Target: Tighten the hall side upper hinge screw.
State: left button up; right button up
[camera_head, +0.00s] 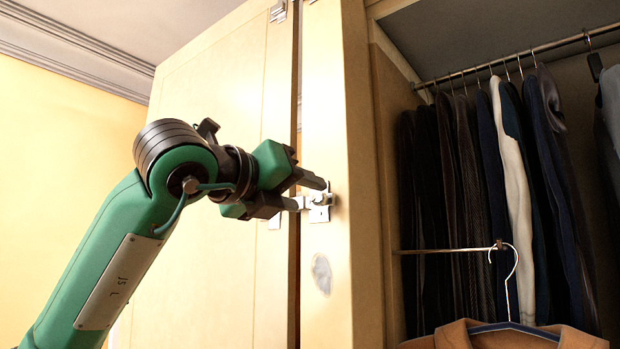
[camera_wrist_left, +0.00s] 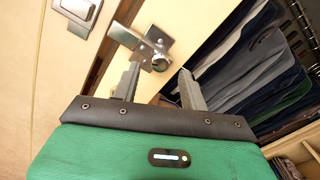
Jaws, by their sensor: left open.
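A metal hinge (camera_head: 320,212) is fixed to the pale wood side panel (camera_head: 330,120) beside the wardrobe door (camera_head: 215,110). In the left wrist view the hinge (camera_wrist_left: 153,46) shows an arm, a plate and a round screw-like end (camera_wrist_left: 159,64). My left gripper (camera_head: 311,194) is open at this hinge, its fingers reaching toward it from the left. In the left wrist view the round end lies between the fingertips of the gripper (camera_wrist_left: 160,70), with nothing clamped. Whether a finger touches it I cannot tell. My right gripper is out of view.
Another metal hinge piece (camera_head: 278,12) sits higher on the door edge. Dark clothes (camera_head: 470,200) hang from a rail (camera_head: 510,58) at the right. A brown garment (camera_head: 460,337) on a hanger (camera_head: 512,290) hangs in front at lower right. The left wall is clear.

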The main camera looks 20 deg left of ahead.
aim_at(320, 199)
pick_arm(q)
jog(key=shift+p+x, duration=0.4)
jog(key=shift+x, duration=0.6)
jog(key=shift+w+d, duration=0.15)
jog(key=shift+w, duration=0.25)
grip_shut()
